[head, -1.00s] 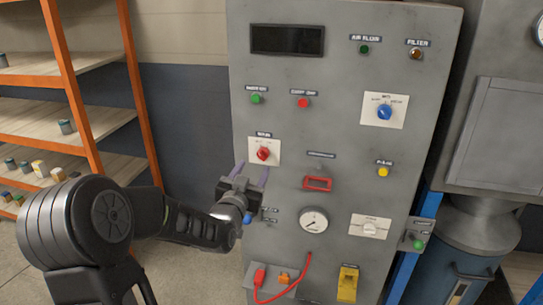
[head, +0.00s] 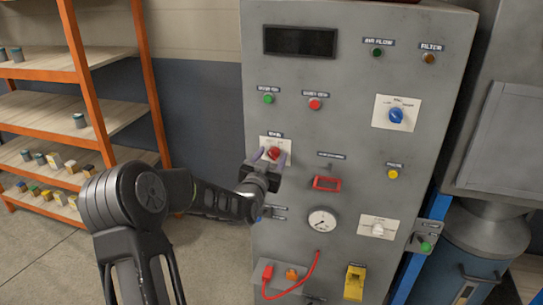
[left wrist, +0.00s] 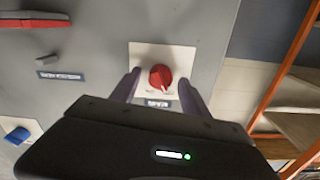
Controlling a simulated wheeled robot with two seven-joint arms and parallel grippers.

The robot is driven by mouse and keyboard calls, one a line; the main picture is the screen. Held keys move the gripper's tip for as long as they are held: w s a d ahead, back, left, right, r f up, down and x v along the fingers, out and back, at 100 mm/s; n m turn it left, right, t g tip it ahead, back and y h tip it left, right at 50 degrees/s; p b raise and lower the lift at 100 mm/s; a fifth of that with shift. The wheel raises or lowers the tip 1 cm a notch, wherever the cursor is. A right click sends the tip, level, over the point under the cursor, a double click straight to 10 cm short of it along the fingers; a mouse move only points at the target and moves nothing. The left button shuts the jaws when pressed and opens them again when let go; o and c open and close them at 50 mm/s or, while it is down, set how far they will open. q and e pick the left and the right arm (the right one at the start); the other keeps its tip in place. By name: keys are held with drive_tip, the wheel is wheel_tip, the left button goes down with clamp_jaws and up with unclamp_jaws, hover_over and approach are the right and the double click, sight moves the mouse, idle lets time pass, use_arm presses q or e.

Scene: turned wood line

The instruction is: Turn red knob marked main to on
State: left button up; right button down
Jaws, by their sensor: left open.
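The red knob (head: 274,153) sits on a white plate on the grey panel, under a small dark label in the head view. In the left wrist view the red knob (left wrist: 160,77) shows clearly on its white plate (left wrist: 176,52), and its label is too blurred to read. My left gripper (head: 271,157) is open, its two purple fingers at either side of the knob. In the left wrist view the fingers (left wrist: 158,88) are spread wider than the knob, and I see gaps between them and it. My right gripper is not in view.
The grey cabinet (head: 350,85) also carries a green button (head: 268,99), a red button (head: 315,104), a blue knob (head: 396,116), a red handle (head: 327,183) and a gauge (head: 322,221). An orange shelf (head: 82,60) stands at the left, with open floor before it.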

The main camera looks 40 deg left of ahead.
use_arm(q)
drive_tip(key=shift+c, duration=0.3)
clamp_jaws()
idle(0.4)
